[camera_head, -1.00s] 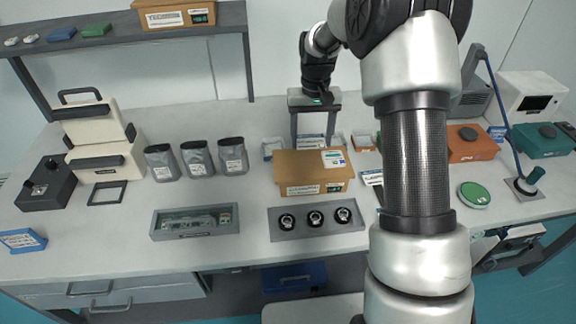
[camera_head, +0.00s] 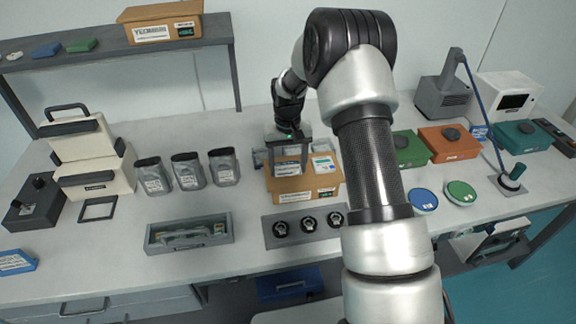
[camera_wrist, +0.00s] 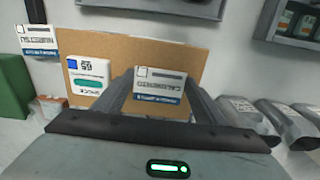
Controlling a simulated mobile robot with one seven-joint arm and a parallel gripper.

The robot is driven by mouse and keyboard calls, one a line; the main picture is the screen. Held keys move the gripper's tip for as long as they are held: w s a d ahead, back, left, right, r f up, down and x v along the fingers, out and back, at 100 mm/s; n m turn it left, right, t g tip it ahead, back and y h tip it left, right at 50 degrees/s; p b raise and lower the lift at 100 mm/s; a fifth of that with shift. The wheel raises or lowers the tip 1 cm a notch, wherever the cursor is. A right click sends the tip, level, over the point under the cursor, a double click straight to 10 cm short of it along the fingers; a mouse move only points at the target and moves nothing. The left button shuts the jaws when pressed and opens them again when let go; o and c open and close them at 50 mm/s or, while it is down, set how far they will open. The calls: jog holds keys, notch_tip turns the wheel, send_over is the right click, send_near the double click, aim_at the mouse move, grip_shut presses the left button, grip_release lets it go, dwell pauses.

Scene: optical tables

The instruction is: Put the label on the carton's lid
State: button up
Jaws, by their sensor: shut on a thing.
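The brown carton (camera_head: 333,184) stands mid-table in the head view, and its lid (camera_wrist: 120,52) fills the middle of the wrist view. My gripper (camera_head: 288,168) is over the lid's left part. In the wrist view my gripper (camera_wrist: 161,82) is shut on a white label with a blue band (camera_wrist: 160,87). The label appears in front of the lid; I cannot tell whether it touches. A printed white sticker with a green bar (camera_wrist: 88,82) is on the lid beside it; it also shows in the head view (camera_head: 323,163).
A grey tray with round black parts (camera_head: 308,225) lies in front of the carton. Grey pouches (camera_head: 188,171) stand to the left. Green (camera_head: 408,149) and orange (camera_head: 449,143) boxes stand to the right. Another blue-banded label (camera_wrist: 37,40) lies beyond the carton's edge.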

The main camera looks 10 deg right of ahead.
jog(key=shift+f, duration=0.25)
jog(key=shift+f, duration=0.15)
